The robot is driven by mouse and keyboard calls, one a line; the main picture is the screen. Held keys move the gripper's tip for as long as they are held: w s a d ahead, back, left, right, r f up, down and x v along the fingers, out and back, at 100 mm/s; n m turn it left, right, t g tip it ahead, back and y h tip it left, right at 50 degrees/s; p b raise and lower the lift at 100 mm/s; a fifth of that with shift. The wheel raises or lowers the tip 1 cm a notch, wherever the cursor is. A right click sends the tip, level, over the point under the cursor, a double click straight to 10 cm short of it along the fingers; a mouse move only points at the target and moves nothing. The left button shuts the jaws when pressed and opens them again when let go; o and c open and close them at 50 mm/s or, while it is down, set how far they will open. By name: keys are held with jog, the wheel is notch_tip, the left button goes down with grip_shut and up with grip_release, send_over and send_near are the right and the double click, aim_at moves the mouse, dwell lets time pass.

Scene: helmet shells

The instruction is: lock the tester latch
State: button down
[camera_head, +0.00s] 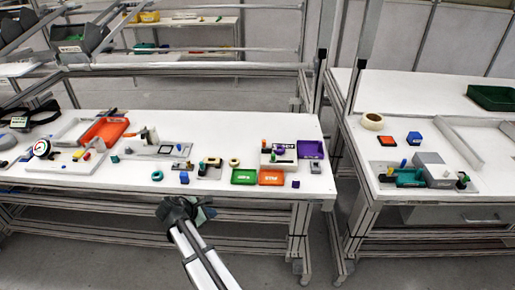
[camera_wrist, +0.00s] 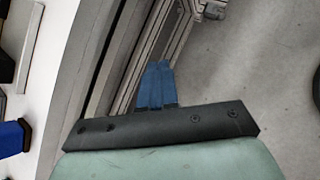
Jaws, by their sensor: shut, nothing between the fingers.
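A dial-gauge fixture (camera_head: 41,148), which looks like a tester, stands at the left of the long white table, with small red and yellow parts on the plate beside it. I cannot make out which part is the latch, or whether it is locked. My gripper (camera_head: 188,210) is in front of the table's front edge, well to the right of the gauge and apart from it. In the wrist view its blue fingers (camera_wrist: 155,82) are shut together with nothing between them, over the table's edge and frame. The gauge is not recognisable in the wrist view.
Green (camera_head: 244,177) and orange (camera_head: 271,178) trays lie at the table's front right. A blue block (camera_head: 184,178) is near the front edge. A red-orange tray (camera_head: 104,131) is at the left. A second table (camera_head: 360,150) stands right, across a gap.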

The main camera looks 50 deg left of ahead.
aim_at(263, 143)
jog(key=s+a+r+n+t+y, duration=0.1)
jog(key=s+a+r+n+y, duration=0.15)
jog(key=s+a+r, duration=0.4)
jog(key=w+d+r+t, duration=0.1)
jog(key=w+r+t, duration=0.1)
jog(key=w, duration=0.4)
jog(key=w+d+r+n+t, duration=0.1)
jog(key=w+d+r+t, duration=0.1)
jog(key=w, duration=0.4)
jog(key=w+d+r+n+t, duration=0.1)
jog(key=w+d+r+t, duration=0.1)
jog(key=w+r+t, duration=0.2)
jog(key=shift+w+h, duration=0.25)
jog(key=shift+w, duration=1.3)
jog(key=w, duration=0.4)
jog(key=w+a, duration=0.1)
jog(key=w, duration=0.4)
jog(key=w+a, duration=0.1)
jog(key=w, duration=0.3)
jog(key=shift+w+a, duration=0.1)
jog(key=shift+w, duration=0.25)
